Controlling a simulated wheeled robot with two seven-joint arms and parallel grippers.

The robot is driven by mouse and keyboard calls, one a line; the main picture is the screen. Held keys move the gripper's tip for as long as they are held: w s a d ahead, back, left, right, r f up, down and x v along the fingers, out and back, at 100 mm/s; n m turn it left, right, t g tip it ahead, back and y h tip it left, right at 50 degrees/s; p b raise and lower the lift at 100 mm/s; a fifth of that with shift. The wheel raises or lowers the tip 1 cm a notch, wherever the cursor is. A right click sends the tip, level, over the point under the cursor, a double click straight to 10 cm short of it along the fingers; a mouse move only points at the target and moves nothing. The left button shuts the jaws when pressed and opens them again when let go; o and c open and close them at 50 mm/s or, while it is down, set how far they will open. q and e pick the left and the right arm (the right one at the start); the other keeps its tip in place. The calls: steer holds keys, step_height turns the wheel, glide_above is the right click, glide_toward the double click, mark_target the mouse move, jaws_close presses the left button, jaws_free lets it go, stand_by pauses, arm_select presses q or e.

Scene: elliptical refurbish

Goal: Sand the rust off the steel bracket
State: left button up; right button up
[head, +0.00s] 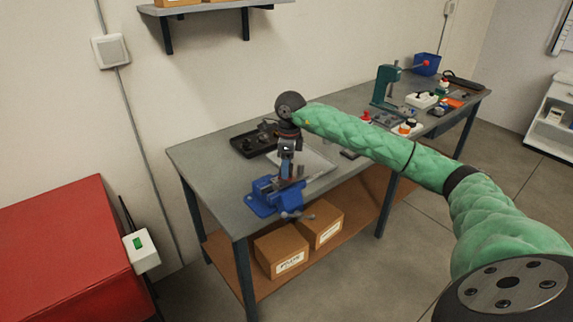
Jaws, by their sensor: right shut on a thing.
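My right gripper (287,168) points down just above the blue vise (265,196) at the near-left part of the workbench (215,187). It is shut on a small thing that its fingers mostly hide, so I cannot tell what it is. The steel bracket cannot be made out for certain. Whether the held thing touches the vise is too small to tell. My left gripper is out of view.
A black tray (250,144) with dark parts lies behind the gripper. A green press (384,88) and a blue bin (426,64) stand farther right. Cardboard boxes (281,251) sit on the lower shelf. A red cabinet (65,250) stands at left.

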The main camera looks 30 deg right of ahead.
mark_target(292, 165)
steer(key=shift+f+b, duration=0.75)
steer(key=shift+f, duration=0.2)
stand_by(0.4)
steer(key=shift+w+d+f+b, duration=0.1)
steer(key=shift+d+b, duration=0.55)
steer(key=shift+d, duration=0.45)
steer(key=shift+w+d+b, duration=0.15)
steer(key=shift+d+b, duration=0.15)
steer(key=shift+d, duration=0.3)
steer(key=shift+c, duration=1)
steer(key=shift+d+b, duration=0.15)
steer(key=shift+b, duration=0.2)
steer(key=shift+c, duration=0.4)
steer(key=shift+s+a+f, duration=0.15)
steer(key=shift+s+a, duration=0.15)
steer(key=shift+a, duration=0.5)
steer(key=shift+s+a, duration=0.2)
steer(key=shift+a, duration=0.95)
